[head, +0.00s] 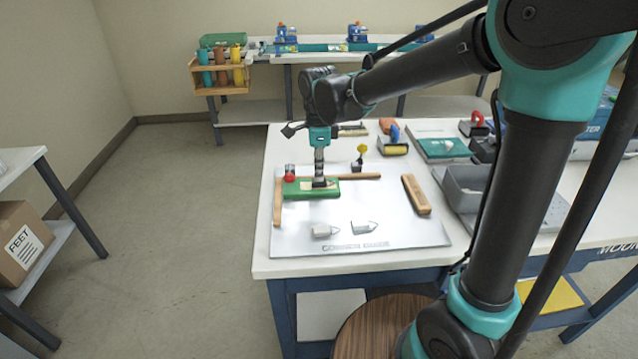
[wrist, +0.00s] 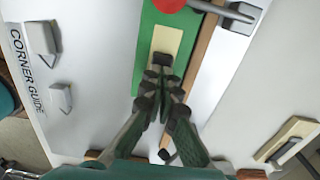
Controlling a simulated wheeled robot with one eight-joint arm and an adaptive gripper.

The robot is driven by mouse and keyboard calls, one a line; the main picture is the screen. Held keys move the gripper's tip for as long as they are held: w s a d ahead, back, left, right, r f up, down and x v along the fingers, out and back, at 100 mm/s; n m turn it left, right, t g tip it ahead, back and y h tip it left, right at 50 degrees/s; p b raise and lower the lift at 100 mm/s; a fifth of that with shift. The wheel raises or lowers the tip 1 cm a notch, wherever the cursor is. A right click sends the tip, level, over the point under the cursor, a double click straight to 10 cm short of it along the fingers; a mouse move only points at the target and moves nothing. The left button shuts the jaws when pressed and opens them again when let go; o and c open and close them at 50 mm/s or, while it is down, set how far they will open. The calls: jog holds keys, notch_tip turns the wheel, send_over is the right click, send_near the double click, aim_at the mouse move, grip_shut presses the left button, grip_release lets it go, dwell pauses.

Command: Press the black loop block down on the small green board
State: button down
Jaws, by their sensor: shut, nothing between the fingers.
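The small green board (head: 297,189) lies on the pale corner guide plate. In the wrist view the green board (wrist: 149,38) carries a cream patch (wrist: 168,40). A small black block (head: 319,184) sits on the board below my gripper (head: 319,174). In the wrist view the black block (wrist: 163,59) shows at the near end of the cream patch, right at the fingertips. My gripper (wrist: 163,78) is shut and points down at the block, with its tips at or very near the block's top. The block's loop cannot be made out; the fingers partly hide it.
Wooden strips (head: 278,203) border the plate (head: 390,238). A red-topped piece (head: 289,174) stands at the board's far left. Two grey blocks, one (head: 325,231) left of the other (head: 363,227), lie in front. A wooden bar (head: 416,194) and grey bin (head: 466,187) are to the right.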

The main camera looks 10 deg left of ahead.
jog(key=shift+r, duration=3.3)
